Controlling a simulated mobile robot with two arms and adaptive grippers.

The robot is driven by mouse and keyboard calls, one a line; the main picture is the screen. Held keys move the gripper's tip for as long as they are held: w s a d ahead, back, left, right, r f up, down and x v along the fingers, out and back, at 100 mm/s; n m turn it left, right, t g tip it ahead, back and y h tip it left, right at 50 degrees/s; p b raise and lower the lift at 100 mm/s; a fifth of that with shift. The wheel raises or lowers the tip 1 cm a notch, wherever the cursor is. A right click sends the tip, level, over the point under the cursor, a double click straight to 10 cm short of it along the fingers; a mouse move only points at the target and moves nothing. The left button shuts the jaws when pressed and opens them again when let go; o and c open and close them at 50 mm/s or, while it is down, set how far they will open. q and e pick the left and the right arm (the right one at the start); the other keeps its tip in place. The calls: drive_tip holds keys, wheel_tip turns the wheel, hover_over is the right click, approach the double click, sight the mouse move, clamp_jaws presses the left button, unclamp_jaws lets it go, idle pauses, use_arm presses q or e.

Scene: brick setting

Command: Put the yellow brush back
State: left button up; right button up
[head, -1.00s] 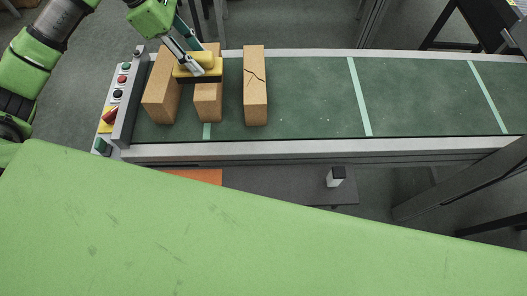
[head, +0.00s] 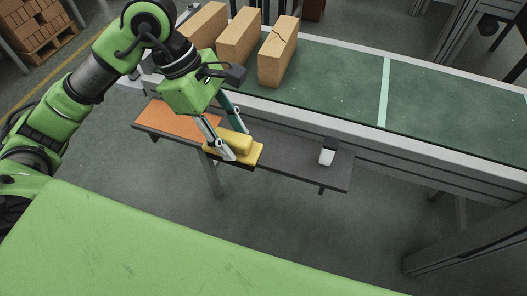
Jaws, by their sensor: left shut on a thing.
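The yellow brush (head: 244,154) has a yellow body and a dark underside. My left gripper (head: 231,143) is shut on it. The brush is over the dark side shelf (head: 290,160), near the edge of the orange mat (head: 175,117) on that shelf. I cannot tell whether the brush touches the shelf. The fingers cover part of the brush. My right gripper is not in view.
Three bricks stand on the green conveyor (head: 340,82) behind the shelf; the right one (head: 279,52) has a crack. A small white and black object (head: 327,154) sits on the shelf's right part. Bare shelf lies between it and the brush.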

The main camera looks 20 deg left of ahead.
use_arm(q)
drive_tip(key=w+f+p, duration=0.1)
drive_tip(key=w+f, duration=0.3)
drive_tip(key=w+d+f+p, duration=0.1)
drive_tip(key=w+f+p, duration=0.1)
drive_tip(key=w, duration=0.3)
drive_tip(key=w+d+f+p, duration=0.1)
drive_tip(key=w+f+p, duration=0.1)
drive_tip(key=w+f, duration=0.2)
drive_tip(key=shift+w+d+f, duration=0.15)
drive_tip(key=shift+f, duration=0.7)
drive_tip(key=shift+w+f, duration=0.1)
drive_tip(key=shift+f, duration=0.5)
drive_tip(key=shift+f, duration=0.1)
